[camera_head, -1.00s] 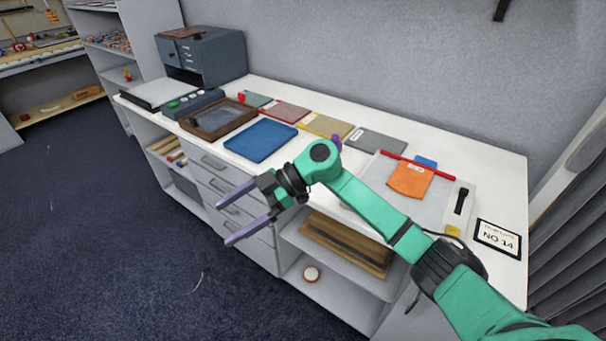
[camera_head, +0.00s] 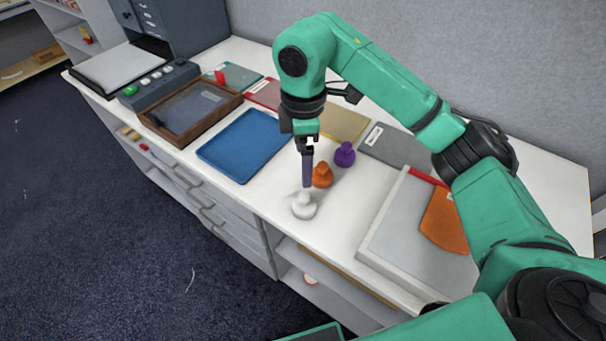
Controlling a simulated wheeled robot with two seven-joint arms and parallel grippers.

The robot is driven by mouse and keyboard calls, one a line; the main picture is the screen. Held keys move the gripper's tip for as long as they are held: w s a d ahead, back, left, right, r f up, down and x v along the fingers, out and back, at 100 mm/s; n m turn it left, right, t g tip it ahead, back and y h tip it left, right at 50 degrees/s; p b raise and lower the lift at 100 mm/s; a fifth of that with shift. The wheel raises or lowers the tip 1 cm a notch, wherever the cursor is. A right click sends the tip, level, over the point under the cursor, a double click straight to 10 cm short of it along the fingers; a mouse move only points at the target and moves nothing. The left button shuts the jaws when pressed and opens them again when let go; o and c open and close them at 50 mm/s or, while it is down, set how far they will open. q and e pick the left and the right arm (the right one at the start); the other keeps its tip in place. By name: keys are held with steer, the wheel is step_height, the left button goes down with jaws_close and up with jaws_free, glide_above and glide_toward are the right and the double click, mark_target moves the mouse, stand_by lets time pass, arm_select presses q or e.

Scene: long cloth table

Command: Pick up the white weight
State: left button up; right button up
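The white weight (camera_head: 304,208), a small knobbed piece, stands upright on the white table top near its front edge. My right gripper (camera_head: 307,184) points down just above and behind it, its tip close to the knob. Its fingers line up edge-on, so I cannot tell how far apart they are. I cannot tell whether they touch the weight. My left gripper is not in view.
An orange weight (camera_head: 322,176) and a purple weight (camera_head: 345,154) stand close behind to the right. A blue tray (camera_head: 242,146) lies to the left. A grey-white board (camera_head: 412,240) lies to the right. A wooden-framed box (camera_head: 190,108) is further left.

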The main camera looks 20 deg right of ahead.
steer(key=p, duration=0.1)
glide_above(304, 195)
steer(key=s, duration=0.1)
step_height(304, 195, down, 6)
steer(key=shift+a+f, duration=0.1)
steer(key=shift+a, duration=0.05)
steer(key=f+p, duration=0.1)
steer(key=f, duration=0.3)
steer(key=f+p, duration=0.1)
steer(key=f, duration=0.2)
steer(key=shift+w+d+p, duration=0.2)
steer(key=shift+w+p, duration=0.1)
steer(key=shift+w, duration=0.1)
steer(key=shift+s+f, duration=0.1)
steer(key=shift+f, duration=0.15)
steer(key=shift+c, duration=0.6)
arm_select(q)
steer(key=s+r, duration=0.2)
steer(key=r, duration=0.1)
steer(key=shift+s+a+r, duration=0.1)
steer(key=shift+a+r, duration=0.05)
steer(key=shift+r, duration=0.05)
arm_select(e)
jaws_close()
